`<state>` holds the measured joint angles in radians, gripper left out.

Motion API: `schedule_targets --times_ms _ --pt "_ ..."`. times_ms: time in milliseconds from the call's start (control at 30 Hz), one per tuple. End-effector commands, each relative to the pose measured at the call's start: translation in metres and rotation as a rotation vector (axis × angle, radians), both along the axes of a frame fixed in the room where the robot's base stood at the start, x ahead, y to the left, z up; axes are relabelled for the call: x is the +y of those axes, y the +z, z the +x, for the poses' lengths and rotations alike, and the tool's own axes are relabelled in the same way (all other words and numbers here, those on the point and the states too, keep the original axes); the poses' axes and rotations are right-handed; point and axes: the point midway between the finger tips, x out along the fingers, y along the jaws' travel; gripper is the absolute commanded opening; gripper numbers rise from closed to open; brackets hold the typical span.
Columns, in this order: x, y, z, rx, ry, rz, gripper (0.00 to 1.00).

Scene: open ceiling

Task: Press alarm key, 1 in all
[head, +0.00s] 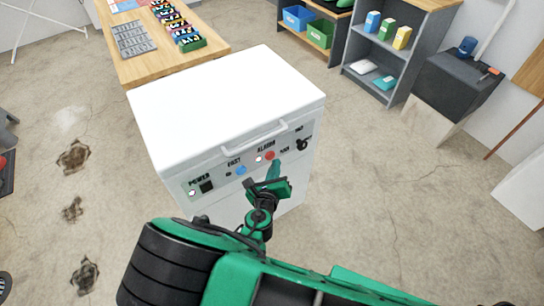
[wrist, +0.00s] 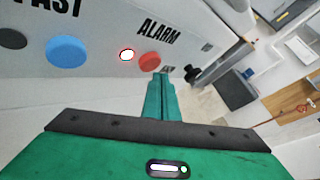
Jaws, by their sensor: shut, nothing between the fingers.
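The alarm key is a round red button (head: 270,156) under the word ALARM on the front panel of a white chest-like machine (head: 225,110). It also shows in the wrist view (wrist: 149,61), with a small lit white lamp (wrist: 127,55) to its left. My gripper (head: 273,167) is shut and empty, its green fingertips just below the red button. In the wrist view the fingertips (wrist: 159,77) end close below and slightly right of the button. I cannot tell whether they touch it.
On the same panel are a blue FAST button (head: 240,170), a black POWER switch (head: 206,186) and a black knob (head: 303,144). A lid handle (head: 255,138) juts out above the panel. A wooden table (head: 150,68) stands behind; the floor at left is mostly clear.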

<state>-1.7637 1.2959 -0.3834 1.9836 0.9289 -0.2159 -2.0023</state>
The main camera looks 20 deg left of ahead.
Motion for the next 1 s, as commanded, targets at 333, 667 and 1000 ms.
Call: schedule_targets --times_ms 333,667,1000 --pt "0.0059 0.0008 0.0039 -0.001 -0.001 0.000 0.00" --pt "0.0064 0.0009 0.0040 0.000 0.000 0.000 0.00" --pt "0.0093 0.0008 0.0058 0.000 0.000 0.001 0.00"
